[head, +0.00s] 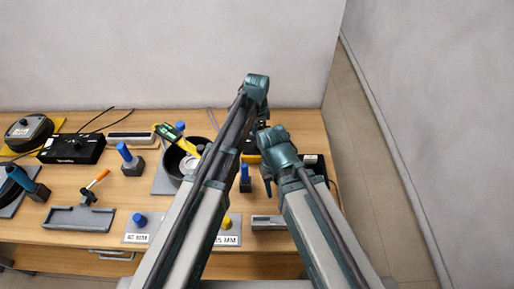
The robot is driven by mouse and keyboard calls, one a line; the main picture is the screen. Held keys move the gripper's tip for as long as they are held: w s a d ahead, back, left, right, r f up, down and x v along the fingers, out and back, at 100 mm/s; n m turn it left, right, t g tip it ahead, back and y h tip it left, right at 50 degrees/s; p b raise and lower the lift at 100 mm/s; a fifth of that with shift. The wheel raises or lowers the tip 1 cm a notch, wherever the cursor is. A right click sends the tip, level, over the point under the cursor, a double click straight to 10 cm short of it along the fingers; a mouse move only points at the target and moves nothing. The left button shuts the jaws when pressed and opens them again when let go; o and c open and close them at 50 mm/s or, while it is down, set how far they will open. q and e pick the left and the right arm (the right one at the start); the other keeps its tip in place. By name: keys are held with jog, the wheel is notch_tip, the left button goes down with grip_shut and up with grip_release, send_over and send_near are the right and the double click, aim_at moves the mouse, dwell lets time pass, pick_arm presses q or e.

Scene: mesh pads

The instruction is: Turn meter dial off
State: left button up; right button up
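A small yellow-and-black device with a green face (166,130), which looks like the meter, leans at the left edge of a dark round bowl (172,163). Its dial cannot be made out at this size. My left arm crosses in front of the bowl and reaches up to a teal wrist (257,88) near the table's back edge; its fingers are hidden or too small to tell. My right arm ends in a teal wrist (278,150) over the right part of the table, with a dark finger-like part (267,186) pointing down. Its opening cannot be made out.
On the wooden table (75,178) stand a black box (72,148), a blue-topped post (130,160), an orange-handled tool (97,180), a grey tray (78,219) and labelled pads (137,238). Another black box (314,161) stands by my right wrist. A wall (170,50) rises behind.

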pick_arm(q)
jog(key=shift+f+b, duration=1.05)
jog(key=shift+f, duration=0.55)
pick_arm(e)
jog(key=shift+f, duration=1.6)
pick_arm(q)
jog(key=shift+c, duration=0.4)
pick_arm(e)
jog(key=shift+r, duration=0.1)
pick_arm(q)
grip_shut()
